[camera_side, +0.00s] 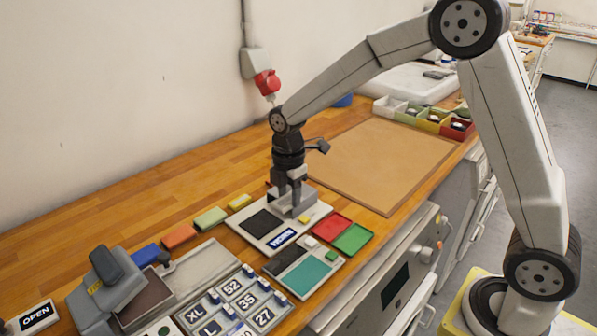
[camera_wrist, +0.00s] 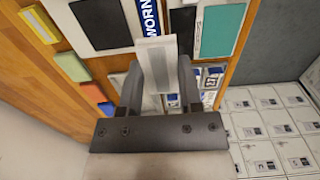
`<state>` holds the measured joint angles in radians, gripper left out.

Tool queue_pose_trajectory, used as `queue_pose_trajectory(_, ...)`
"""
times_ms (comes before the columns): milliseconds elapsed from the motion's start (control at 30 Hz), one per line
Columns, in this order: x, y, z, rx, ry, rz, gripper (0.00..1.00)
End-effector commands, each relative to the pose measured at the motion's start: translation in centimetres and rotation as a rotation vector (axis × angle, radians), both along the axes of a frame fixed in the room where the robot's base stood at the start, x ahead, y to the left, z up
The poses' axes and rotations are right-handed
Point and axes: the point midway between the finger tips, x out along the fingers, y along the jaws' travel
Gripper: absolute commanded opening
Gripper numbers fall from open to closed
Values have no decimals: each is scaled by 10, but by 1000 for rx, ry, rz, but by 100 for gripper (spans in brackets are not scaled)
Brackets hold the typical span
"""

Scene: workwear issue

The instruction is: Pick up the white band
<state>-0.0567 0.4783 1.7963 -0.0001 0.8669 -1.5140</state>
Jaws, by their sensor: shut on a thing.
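The white band (camera_wrist: 155,52) shows in the wrist view as a pale, narrow strip between the two dark fingers of my gripper (camera_wrist: 158,75). My gripper is shut on it. In the side view my gripper (camera_side: 289,196) points down over the pale tray marked WORN (camera_side: 258,244), beside its dark pad (camera_side: 263,223). A pale grey piece, the white band (camera_side: 301,207), shows at the fingertips there, low over the tray. I cannot tell whether it touches the tray. The fingers hide part of it.
A tray with a teal pad (camera_side: 305,276) and the red (camera_side: 331,228) and green (camera_side: 353,238) pads lie close by. Coloured blocks, including an orange one (camera_side: 179,236), line the back. Size tags (camera_side: 245,302) and a grey press (camera_side: 107,285) stand left. The tan mat (camera_side: 375,160) is clear.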

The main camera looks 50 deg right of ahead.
Motion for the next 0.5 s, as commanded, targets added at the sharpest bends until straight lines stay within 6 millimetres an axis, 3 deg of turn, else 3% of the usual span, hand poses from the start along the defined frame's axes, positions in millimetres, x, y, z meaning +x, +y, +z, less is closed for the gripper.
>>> queue_pose_trajectory(200, -26, -1, 12, 0, -1, 0, 0)
queue_pose_trajectory(500, -44, -2, 20, 0, -1, 0, 0)
